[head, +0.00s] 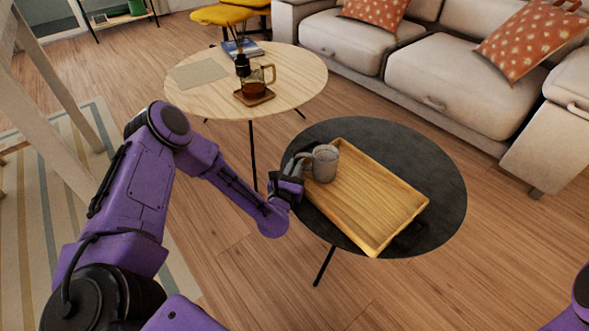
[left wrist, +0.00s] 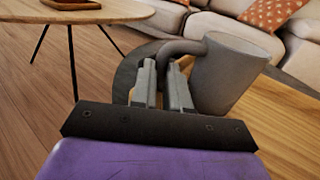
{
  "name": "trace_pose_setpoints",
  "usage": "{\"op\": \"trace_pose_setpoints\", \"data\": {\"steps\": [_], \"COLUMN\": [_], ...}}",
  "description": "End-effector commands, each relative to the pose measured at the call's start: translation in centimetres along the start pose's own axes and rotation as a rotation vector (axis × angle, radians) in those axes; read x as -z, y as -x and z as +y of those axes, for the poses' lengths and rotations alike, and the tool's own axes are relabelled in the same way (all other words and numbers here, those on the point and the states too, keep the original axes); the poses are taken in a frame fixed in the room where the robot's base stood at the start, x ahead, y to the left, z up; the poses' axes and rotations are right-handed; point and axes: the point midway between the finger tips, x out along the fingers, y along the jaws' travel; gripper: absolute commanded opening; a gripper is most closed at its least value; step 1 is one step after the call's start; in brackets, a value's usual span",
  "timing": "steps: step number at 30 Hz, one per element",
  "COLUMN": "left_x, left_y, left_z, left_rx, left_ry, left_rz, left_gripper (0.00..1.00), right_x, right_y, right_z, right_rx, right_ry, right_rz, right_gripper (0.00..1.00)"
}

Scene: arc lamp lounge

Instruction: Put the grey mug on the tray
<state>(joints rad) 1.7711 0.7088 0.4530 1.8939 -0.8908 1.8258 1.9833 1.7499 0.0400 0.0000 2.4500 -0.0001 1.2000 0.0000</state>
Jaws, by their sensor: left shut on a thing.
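The grey mug (head: 325,163) is at the left end of the wooden tray (head: 375,212), upright or nearly so. In the left wrist view the grey mug (left wrist: 228,75) looks tilted with the camera, its handle toward my gripper. My left gripper (head: 300,168) is at the tray's left edge, shut on the mug's handle. Its fingers (left wrist: 163,85) close around the handle in the left wrist view. I cannot tell whether the mug's base touches the tray. My right gripper is not in view.
The tray lies on a round black table (head: 430,175). Behind is a round wooden table (head: 300,75) with a glass mug of brown liquid (head: 258,82), a bottle and books. A beige sofa (head: 450,85) stands behind. The tray's middle and right are bare.

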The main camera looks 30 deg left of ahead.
Motion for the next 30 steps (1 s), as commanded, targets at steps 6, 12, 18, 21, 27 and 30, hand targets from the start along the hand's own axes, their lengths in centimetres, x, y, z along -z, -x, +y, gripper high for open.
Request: {"op": "trace_pose_setpoints", "data": {"steps": [6, 12, 18, 21, 27, 30], "left_x": [0.3, 0.3, -0.1, -0.2, -0.1, -0.1], "left_y": [0.0, 0.0, 0.6, 2.7, 8.1, 10.1], "left_z": [0.0, 0.0, 0.0, 0.0, 0.0, 0.0], "left_rx": [0.000, 0.000, 0.001, 0.002, 0.002, 0.002], "left_ry": [-0.001, -0.001, -0.001, 0.000, 0.000, 0.000], "left_rz": [0.000, 0.000, 0.002, 0.004, 0.005, 0.005], "left_gripper": [0.38, 0.41, 0.41, 0.41, 0.41, 0.41], "right_x": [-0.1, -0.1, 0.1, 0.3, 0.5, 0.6], "right_y": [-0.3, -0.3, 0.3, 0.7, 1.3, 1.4], "right_z": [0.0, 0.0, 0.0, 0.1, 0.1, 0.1], "right_rx": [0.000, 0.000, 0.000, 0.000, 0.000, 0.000], "right_ry": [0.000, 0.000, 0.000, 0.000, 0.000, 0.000], "right_rz": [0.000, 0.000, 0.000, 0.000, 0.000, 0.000], "right_gripper": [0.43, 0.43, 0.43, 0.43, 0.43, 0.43]}}
